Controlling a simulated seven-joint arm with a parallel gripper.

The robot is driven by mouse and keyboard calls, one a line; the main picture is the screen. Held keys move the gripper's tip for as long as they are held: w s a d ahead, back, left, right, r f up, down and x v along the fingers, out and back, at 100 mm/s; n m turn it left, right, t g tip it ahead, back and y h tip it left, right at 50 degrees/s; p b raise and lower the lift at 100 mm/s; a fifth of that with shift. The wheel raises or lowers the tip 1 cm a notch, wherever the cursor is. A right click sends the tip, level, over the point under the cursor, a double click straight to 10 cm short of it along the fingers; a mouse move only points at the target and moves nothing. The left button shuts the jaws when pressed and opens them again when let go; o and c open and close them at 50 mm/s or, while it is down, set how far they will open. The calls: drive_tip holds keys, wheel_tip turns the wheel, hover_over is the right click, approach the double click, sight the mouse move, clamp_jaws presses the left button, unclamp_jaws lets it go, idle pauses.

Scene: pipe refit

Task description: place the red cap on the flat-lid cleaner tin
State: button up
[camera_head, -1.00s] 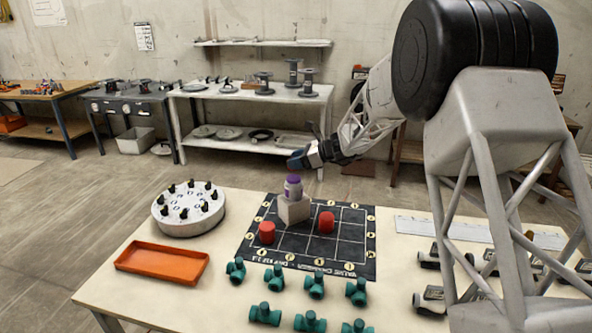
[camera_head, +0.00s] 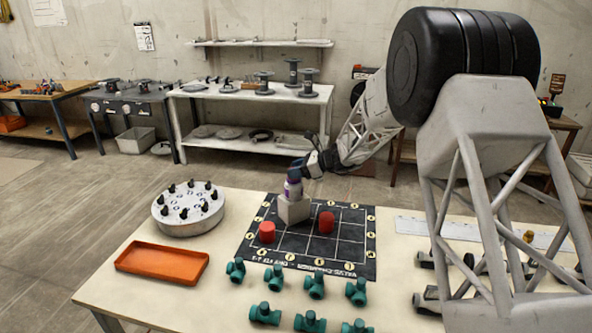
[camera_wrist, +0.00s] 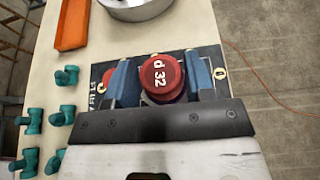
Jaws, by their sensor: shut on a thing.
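A red cap (camera_wrist: 163,77) marked "d 32" sits between the two blue fingers of my gripper (camera_wrist: 163,85) in the wrist view, and the gripper is shut on it. In the head view my gripper (camera_head: 297,171) is right above the white and purple cleaner tin (camera_head: 293,188), and its fingers hide the held cap. The tin stands upright on a grey block (camera_head: 294,210). The fingers cover the tin's top, so I cannot tell whether cap and tin touch.
Two other red caps stand on the black mat (camera_head: 340,254), one at left (camera_head: 267,232) and one at right (camera_head: 326,222). Several green pipe fittings (camera_head: 274,279) stand in front. An orange tray (camera_head: 162,264) and a round white fixture (camera_head: 190,216) are at left.

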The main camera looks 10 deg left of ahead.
drive_tip(key=o, duration=0.9)
drive_tip(key=shift+v, duration=0.9)
drive_tip(key=v, duration=1)
drive_tip(key=shift+d+r, duration=0.1)
drive_tip(key=shift+r, duration=0.1)
